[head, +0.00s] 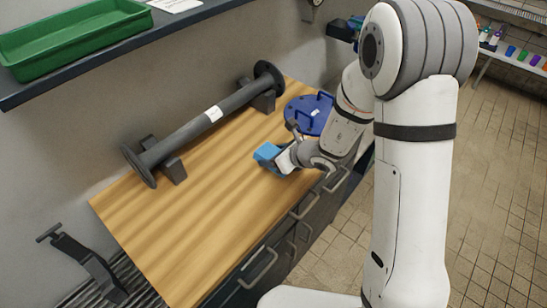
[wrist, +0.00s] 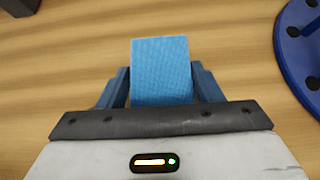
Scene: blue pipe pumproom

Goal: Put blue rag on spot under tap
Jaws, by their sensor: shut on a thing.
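The blue rag (head: 267,152) is a light blue folded block at the front of my gripper, over the wooden bench top. In the wrist view the rag (wrist: 160,68) sits between the two blue fingers. My gripper (wrist: 160,92) is shut on the rag, and it also shows in the head view (head: 276,157). I cannot tell whether the rag touches the wood. No tap and no marked spot can be made out in these frames.
A dark flanged pipe (head: 208,118) lies on supports along the back of the bench (head: 190,225). A blue disc with handles (head: 309,114) lies close beyond my gripper. A green tray (head: 75,38) stands on the shelf above. The bench's near left part is clear.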

